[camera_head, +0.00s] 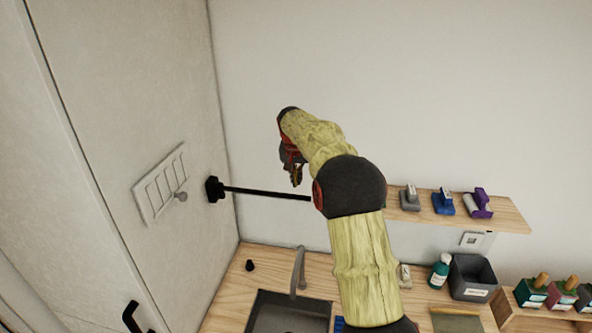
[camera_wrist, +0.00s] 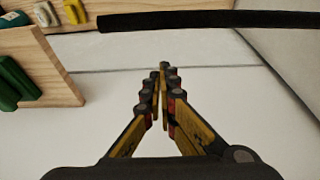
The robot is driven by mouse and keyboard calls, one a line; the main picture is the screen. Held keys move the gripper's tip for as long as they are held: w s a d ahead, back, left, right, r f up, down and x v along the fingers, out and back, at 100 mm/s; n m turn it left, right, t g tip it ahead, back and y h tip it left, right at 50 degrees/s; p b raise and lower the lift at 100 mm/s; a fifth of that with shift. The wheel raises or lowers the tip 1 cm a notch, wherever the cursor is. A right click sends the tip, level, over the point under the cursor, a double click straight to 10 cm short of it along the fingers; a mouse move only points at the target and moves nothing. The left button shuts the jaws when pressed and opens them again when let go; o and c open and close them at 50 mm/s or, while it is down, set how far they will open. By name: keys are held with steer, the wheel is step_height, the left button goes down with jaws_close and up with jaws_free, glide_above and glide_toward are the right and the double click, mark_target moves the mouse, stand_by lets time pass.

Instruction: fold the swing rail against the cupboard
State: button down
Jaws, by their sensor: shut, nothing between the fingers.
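The swing rail (camera_head: 265,193) is a thin black bar. It runs from a black bracket (camera_head: 214,189) near the right edge of the tall grey cupboard (camera_head: 120,90) and stands out to the right, away from the cupboard face. Its right end is hidden behind my arm. My gripper (camera_head: 297,181) points down just above the rail in the head view. In the wrist view, the rail (camera_wrist: 190,20) crosses the top of the picture, apart from the fingertips. My gripper (camera_wrist: 161,70) is shut and empty there.
A wall shelf (camera_head: 512,215) with small coloured items is right of my arm. Below is a wooden counter (camera_head: 228,300) with a sink (camera_head: 285,315), a tap (camera_head: 298,270) and a grey bin (camera_head: 474,276).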

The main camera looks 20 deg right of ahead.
steer(key=s+a, duration=0.1)
steer(key=s+a+f+p, duration=0.1)
steer(key=shift+s+f, duration=0.1)
steer(key=shift+s, duration=0.2)
steer(key=shift+s, duration=0.15)
stand_by(0.3)
